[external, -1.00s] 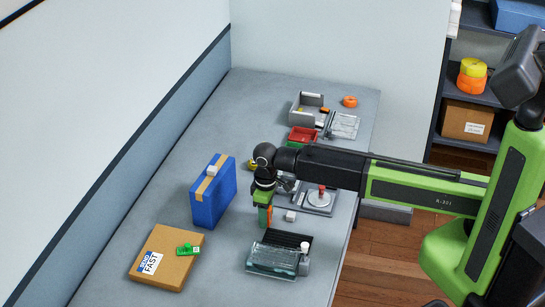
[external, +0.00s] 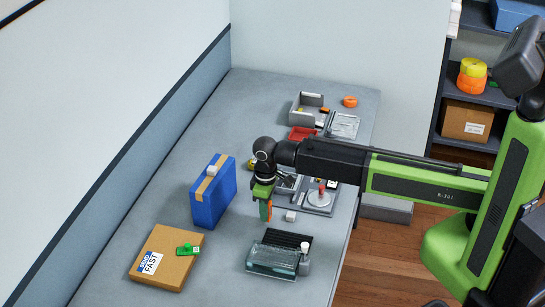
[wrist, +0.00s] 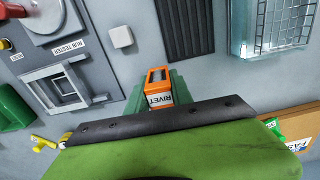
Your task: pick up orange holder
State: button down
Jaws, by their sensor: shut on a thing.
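The orange holder (wrist: 158,99) has a white label reading RIVET and a dark opening at its top. It sits between the green fingers of my gripper (wrist: 160,92) in the wrist view. In the external view my gripper (external: 263,204) points down over the grey bench, shut on the orange holder (external: 266,211). The holder appears to be just above the bench surface, between the blue case and the small white block. The lower parts of the fingers are partly hidden in the wrist view.
A blue case (external: 213,195) stands to the left. A cardboard box (external: 165,257) with a green item (external: 188,249) lies nearer. A clear tray (external: 272,259), black ridged mat (wrist: 184,25) and white block (external: 291,216) are close by. The rub tester (external: 318,199) is to the right.

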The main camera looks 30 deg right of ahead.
notch_tip(320, 180, up, 2)
jog(key=shift+r+p, duration=0.25)
jog(key=shift+p, duration=0.5)
jog(key=w+d+r+p, duration=0.2)
jog(key=d+r+p, duration=0.4)
jog(key=d, duration=0.5)
jog(key=shift+d+r, duration=0.15)
jog(key=shift+d, duration=0.1)
